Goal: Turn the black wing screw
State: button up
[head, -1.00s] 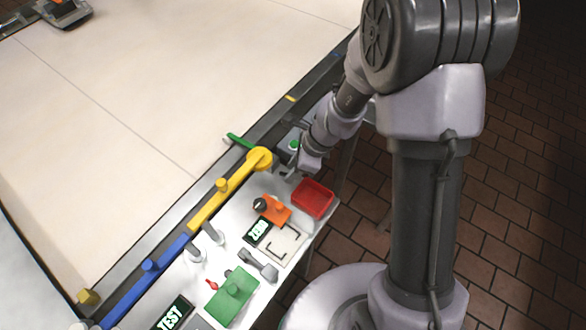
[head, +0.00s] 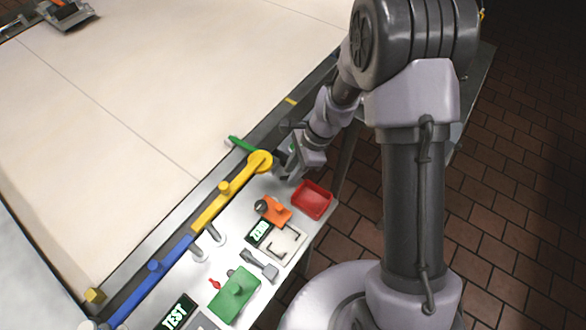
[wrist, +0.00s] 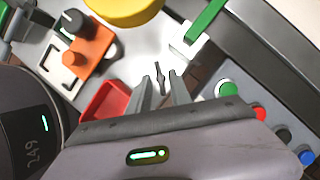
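The black wing screw (wrist: 160,74) shows in the wrist view as a small, thin, dark piece standing on the light metal surface. It lies just beyond and between the fingertips of my gripper (wrist: 160,80). The two fingers are apart, with a gap on each side of the screw in this view, so my gripper looks open and empty. How far the fingertips are above the screw I cannot tell. In the head view my gripper (head: 284,172) is low over the panel, right of the yellow lever's round end, and I cannot make out the screw there.
A red tray (head: 312,200) and an orange block (head: 277,211) with a black knob (head: 261,207) are close by. The yellow lever (head: 230,190) and green lever (wrist: 206,18) border the spot. Green (wrist: 227,88) and red (wrist: 259,111) buttons sit right of my fingers in the wrist view.

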jog(key=p+v, duration=0.4)
jog(key=v, duration=1.3)
jog(key=shift+r+p, duration=0.2)
jog(key=shift+p, duration=0.2)
